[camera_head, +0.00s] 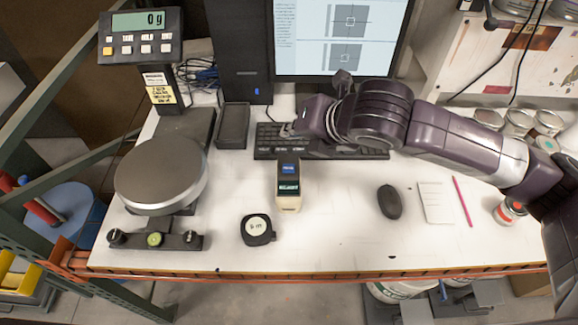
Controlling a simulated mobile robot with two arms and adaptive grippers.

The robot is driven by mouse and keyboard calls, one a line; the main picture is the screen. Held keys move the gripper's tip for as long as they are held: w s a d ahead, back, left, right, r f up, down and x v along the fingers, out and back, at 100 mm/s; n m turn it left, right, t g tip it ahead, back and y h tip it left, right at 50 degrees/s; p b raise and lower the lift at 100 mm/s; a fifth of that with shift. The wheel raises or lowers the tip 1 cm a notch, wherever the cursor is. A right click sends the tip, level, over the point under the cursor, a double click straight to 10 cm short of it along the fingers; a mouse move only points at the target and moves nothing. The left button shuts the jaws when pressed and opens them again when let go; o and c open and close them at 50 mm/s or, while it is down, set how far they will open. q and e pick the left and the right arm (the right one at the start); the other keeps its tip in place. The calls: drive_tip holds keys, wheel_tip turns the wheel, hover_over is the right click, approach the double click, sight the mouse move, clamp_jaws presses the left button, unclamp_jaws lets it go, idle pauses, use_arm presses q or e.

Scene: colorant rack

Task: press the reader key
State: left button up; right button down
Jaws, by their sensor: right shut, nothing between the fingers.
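A small beige handheld device with a dark face and small lit displays, which looks like the reader (289,201), stands on the white table near the middle. I cannot make out a separate key on it. A black keyboard (345,149) lies behind it, below the monitor. My right gripper (287,130) is shut and empty. It reaches in from the right and hangs over the left part of the keyboard, behind the reader. I cannot tell whether its tips touch the keyboard. My left gripper is not in view.
A scale with a round pan (161,172) and a display reading 0 g (140,21) stands at left. The monitor (340,35) is behind. The front middle is clear.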

sight(291, 169)
drive_tip(key=shift+f+b, duration=3.95)
drive_tip(key=shift+f, duration=0.4)
drive_tip(key=shift+f, duration=0.1)
drive_tip(key=shift+f, duration=0.3)
drive_tip(key=shift+f, duration=0.4)
drive_tip(key=shift+r+p, duration=0.85)
drive_tip(key=shift+p, duration=0.1)
